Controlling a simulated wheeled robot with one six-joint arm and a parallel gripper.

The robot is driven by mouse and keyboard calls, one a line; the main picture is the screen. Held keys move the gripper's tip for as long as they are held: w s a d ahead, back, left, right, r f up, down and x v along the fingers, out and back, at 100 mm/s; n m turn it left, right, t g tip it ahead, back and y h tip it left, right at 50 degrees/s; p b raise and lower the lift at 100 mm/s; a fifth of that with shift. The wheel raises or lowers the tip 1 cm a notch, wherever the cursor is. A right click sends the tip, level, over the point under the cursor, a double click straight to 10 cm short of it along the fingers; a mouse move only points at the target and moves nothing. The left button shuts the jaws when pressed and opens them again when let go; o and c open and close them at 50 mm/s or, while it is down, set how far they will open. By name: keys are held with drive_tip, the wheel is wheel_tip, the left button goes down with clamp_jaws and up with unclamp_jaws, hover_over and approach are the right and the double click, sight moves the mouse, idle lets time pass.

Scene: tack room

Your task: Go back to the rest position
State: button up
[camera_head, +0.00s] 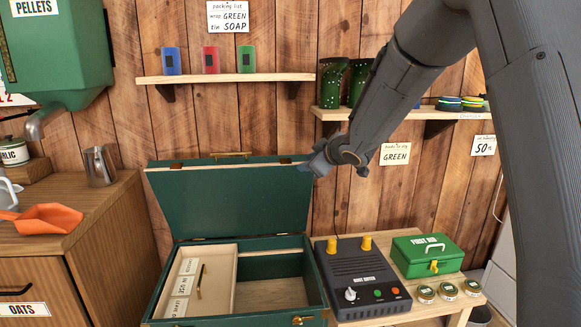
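My gripper (316,164) hangs in the air in front of the wooden wall, by the upper right corner of the raised lid of the green tack trunk (229,200). It is seen small and from the side, and I cannot tell whether its fingers are open or shut. No held object shows at it. My arm comes in from the upper right and covers part of the right shelf. The trunk is open, with a pale tray (219,283) on the left inside and a bare-looking compartment on the right.
A black box with yellow posts (358,272), a green first aid box (427,254) and several round tins (447,289) stand right of the trunk. A wooden cabinet (120,225) with an orange scoop (42,219) and metal jug (99,165) stands left. Shelves (228,78) line the wall.

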drive_tip(key=s+d+f+m+g+h+p, duration=0.1)
drive_tip(key=s+d+f+m+g+h, duration=0.2)
drive_tip(key=s+d, duration=0.45)
drive_tip(key=s+d+f+m+g+h+p, duration=0.1)
drive_tip(key=s+d+f+m+g+h, duration=0.25)
drive_tip(key=s, duration=0.75)
drive_tip(key=s+d+f+m+g+p, duration=0.1)
drive_tip(key=s+f+m+g, duration=0.1)
drive_tip(key=s, duration=1.1)
drive_tip(key=s+d+f+m+g+p, duration=0.1)
drive_tip(key=s+f+m+g, duration=0.1)
drive_tip(key=s, duration=1.1)
drive_tip(key=shift+s+d+f+m+g+y, duration=0.2)
drive_tip(key=shift+s+d+m+g+y, duration=0.25)
drive_tip(key=shift+m, duration=0.4)
